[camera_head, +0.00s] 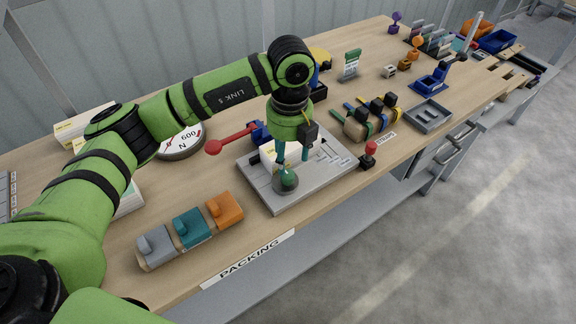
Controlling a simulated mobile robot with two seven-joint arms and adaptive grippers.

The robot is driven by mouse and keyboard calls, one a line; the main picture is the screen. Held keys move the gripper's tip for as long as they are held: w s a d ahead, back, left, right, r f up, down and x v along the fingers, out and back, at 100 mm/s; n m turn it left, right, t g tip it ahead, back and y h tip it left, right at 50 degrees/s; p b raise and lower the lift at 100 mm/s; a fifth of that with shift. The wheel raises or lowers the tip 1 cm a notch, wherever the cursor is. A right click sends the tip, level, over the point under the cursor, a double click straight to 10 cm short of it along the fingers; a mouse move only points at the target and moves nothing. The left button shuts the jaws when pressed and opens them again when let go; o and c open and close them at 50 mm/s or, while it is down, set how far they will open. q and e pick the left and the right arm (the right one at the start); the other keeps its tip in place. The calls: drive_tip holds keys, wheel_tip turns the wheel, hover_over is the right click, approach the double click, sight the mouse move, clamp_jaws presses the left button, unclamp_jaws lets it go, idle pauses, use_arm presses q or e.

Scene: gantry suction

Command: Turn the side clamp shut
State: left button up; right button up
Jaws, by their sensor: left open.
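A grey fixture plate (303,191) lies on the wooden bench near its front edge. At its back left, what looks like the side clamp has a blue body (258,133) and a red lever (230,138) with a round red knob, pointing out to the left. A round grey-green knob (286,181) shows just below the fingers. A pale block (268,156) on the plate is partly hidden by the gripper. My right gripper is not in view.
A round dial (181,143) stands behind my left arm. Grey, teal and orange blocks (190,229) sit in a row at the front left. A red-knobbed post (369,154) and a strapped holder (366,124) stand right of the plate. Bare bench lies between blocks and plate.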

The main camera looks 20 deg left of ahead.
sight(289, 174)
use_arm(q)
drive_tip(key=shift+r, duration=2.8)
